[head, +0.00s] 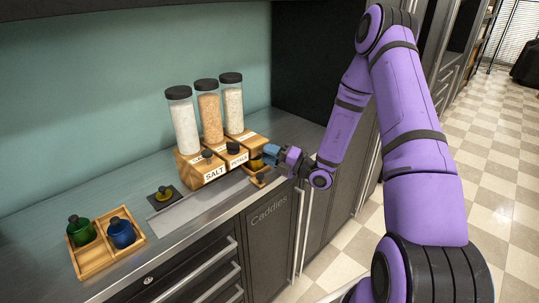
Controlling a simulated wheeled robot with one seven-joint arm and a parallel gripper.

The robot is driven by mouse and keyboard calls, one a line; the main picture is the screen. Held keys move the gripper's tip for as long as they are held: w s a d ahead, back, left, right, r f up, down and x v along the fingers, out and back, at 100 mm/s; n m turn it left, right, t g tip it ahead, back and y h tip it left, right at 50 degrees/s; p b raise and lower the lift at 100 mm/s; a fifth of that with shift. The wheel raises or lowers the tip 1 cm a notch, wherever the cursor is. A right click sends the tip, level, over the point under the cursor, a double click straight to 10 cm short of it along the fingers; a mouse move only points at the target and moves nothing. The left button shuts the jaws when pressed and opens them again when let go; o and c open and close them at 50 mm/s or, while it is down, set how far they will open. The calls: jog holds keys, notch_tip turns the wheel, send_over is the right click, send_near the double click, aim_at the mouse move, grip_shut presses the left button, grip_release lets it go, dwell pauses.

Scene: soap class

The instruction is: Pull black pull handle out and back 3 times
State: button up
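A wooden dispenser stand (187,172) at the back of the counter holds three clear, black-capped cylinders of grains. Black knobs show on its front: one (207,153) above the SALT label and one (233,148) above the PETALS label. The right section's front is largely covered by my gripper (264,153). My gripper reaches in from the right with blue-grey fingers at that section, close to its front. Any handle there is hidden, and I cannot tell whether the fingers touch or grip one. A small yellowish thing (257,163) shows just below the fingers.
A wooden tray (90,266) at the front left holds a green jar (80,230) and a blue jar (121,232). Drawers and a "Caddies" cabinet door (270,235) are below the counter edge.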

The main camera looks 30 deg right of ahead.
grip_shut()
jog(key=shift+s+d, duration=0.3)
jog(key=shift+s, duration=0.5)
jog(key=shift+s+d, duration=0.25)
jog(key=shift+s, duration=0.5)
jog(key=shift+o, duration=1.4)
grip_release()
jog(key=shift+s, duration=0.1)
jog(key=v, duration=1.1)
